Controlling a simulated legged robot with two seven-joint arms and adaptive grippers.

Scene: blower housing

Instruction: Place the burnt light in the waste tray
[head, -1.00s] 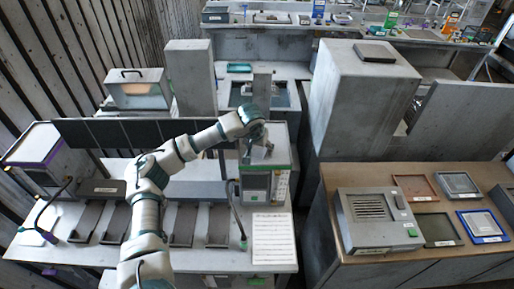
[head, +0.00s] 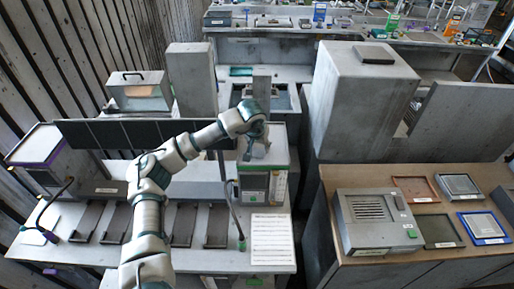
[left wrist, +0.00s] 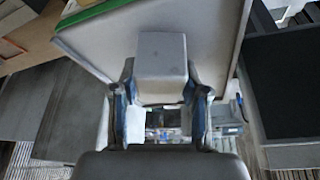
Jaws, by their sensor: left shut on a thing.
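My left gripper (head: 258,152) is over the top of a grey box with a green front strip (head: 254,184), at the right end of the left bench. In the left wrist view my left gripper (left wrist: 163,105) is shut on a plain grey block (left wrist: 162,58), held between its fingertips. I cannot tell from its look whether this block is the burnt light. The block is hard to make out in the head view. Shallow trays lie on the right bench, among them a red-rimmed tray (head: 416,179); their labels are unreadable, so I cannot tell which is the waste tray.
A grey vented housing (head: 372,220) stands on the right bench beside a blue-rimmed tray (head: 484,239) and a dark tray (head: 438,230). A tall grey cabinet (head: 362,110) rises behind. A white sheet (head: 272,240) lies on the left bench. A black panel (head: 100,134) stands behind my arm.

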